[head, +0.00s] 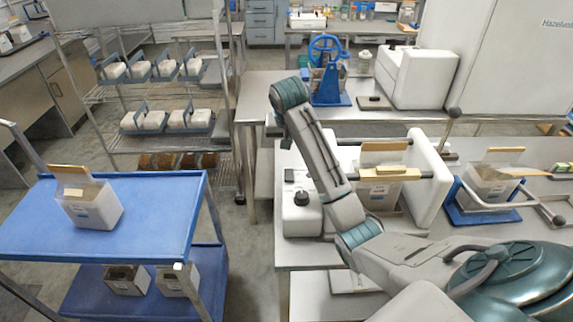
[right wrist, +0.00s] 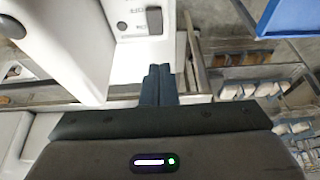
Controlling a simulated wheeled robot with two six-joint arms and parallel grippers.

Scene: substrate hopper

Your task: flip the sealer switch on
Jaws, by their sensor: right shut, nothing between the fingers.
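The sealer is a white machine with two white housings joined by bars; its left housing (head: 300,212) shows in the head view, partly behind my right arm. In the right wrist view, a dark grey rocker switch (right wrist: 154,20) sits on a white panel (right wrist: 128,42), beside small printing too blurred to read surely. My right gripper (right wrist: 158,70) is shut and empty, its fingertips just below the switch in that view. A small gap seems to show between them; contact cannot be told. My left gripper is in neither view.
A container (head: 382,190) with a tan flap stands between the sealer's housings. Another container (head: 488,185) sits on a blue stand to the right. A blue cart (head: 150,225) stands left, and a wire rack (head: 110,85) with white bags is behind it.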

